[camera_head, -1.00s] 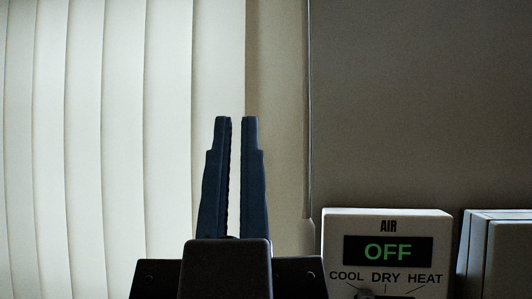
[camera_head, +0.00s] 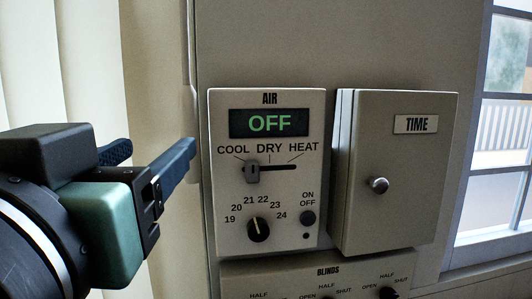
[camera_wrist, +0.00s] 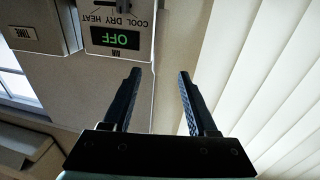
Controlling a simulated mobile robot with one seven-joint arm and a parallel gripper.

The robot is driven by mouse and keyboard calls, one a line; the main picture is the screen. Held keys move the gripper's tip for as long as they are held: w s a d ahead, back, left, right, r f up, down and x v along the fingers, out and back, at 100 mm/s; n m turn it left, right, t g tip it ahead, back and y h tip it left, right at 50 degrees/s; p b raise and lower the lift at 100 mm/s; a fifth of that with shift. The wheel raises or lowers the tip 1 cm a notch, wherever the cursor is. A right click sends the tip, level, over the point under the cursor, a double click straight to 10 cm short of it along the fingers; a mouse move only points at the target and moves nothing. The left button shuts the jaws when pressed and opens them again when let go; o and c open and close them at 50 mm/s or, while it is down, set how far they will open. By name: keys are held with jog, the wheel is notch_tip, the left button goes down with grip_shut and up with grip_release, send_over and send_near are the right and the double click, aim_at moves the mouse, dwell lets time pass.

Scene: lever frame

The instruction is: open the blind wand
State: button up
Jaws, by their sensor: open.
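A thin pale vertical rod (camera_head: 190,50), which looks like the blind wand, hangs along the left edge of the grey wall panel. Its lower part passes close to my gripper's fingertips, and I cannot tell whether they touch. My gripper (camera_head: 160,150) is at the left, with two dark blue fingers apart and nothing between them. In the wrist view, which is upside down, my gripper (camera_wrist: 160,73) is also open and empty. The white vertical blind slats (camera_head: 60,60) are at the left, and they fill the right of the wrist view (camera_wrist: 265,70).
The AIR control box (camera_head: 225,190) reads OFF and is just right of my gripper. A closed TIME box (camera_head: 395,155) with a round knob is beside it. A BLINDS panel (camera_head: 300,280) with knobs is below, partly cut off. A window (camera_head: 500,130) is at the right.

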jog(key=p, duration=1.1)
send_over(193, 182)
jog(key=shift+w+a+f, duration=0.15)
jog(key=shift+w+f, duration=0.25)
jog(key=shift+w, duration=0.05)
grip_shut()
dwell(0.9)
